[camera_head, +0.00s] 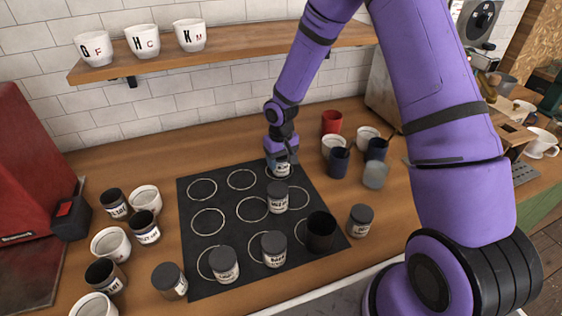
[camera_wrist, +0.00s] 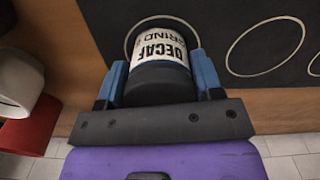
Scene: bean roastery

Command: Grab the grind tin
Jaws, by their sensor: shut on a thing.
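The grind tin (camera_wrist: 163,50) has a white label reading DECAF GRIND and a dark end nearest my palm. In the wrist view my gripper (camera_wrist: 160,82) has one blue-lined finger on each side of the tin, shut on it. In the head view my gripper (camera_head: 281,158) points down at the far right of the black mat (camera_head: 192,236). The tin's white label (camera_head: 282,170) shows just below the fingers, over the far right ring. I cannot tell whether the tin touches the mat.
A dark-lidded tin (camera_head: 277,197) stands close in front, with several more tins along the mat's near side. A red cup (camera_head: 331,122) and other cups stand right of my gripper. A wooden shelf (camera_head: 225,53) hangs behind. The two far left rings are empty.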

